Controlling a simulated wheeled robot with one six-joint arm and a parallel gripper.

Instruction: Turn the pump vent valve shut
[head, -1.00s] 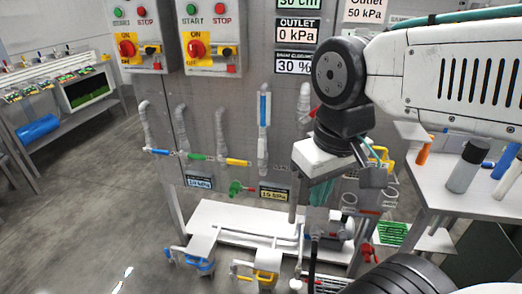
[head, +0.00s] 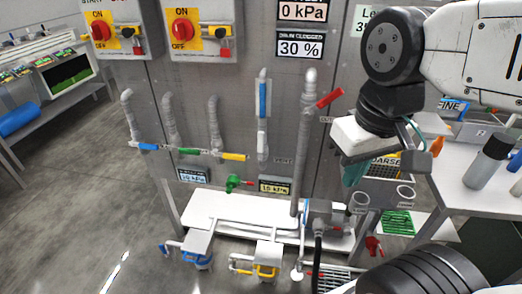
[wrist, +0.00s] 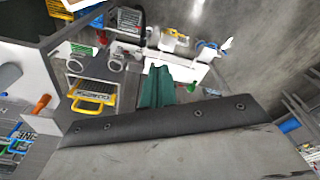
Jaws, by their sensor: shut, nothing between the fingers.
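My gripper has teal fingers (head: 354,173) that point down below a white wrist block, in front of the right part of the grey panel. The fingers (wrist: 156,88) are together and empty in the wrist view. A grey pump (head: 319,214) with a dark hose stands at the right end of a low white bench, below and left of my gripper. Several valves show: a red handle (head: 330,98) on a tall pipe, a green valve (head: 233,182) low on the panel, and a red one (head: 373,246) right of the pump. I cannot tell which is the pump vent valve.
Blue, green and yellow pipe handles (head: 188,151) line the panel. Blue-handled (head: 197,261) and yellow-handled (head: 268,270) units stand below the white bench (head: 240,211). A side table (head: 465,190) with a grey bottle (head: 487,161) is right. The floor at left is clear.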

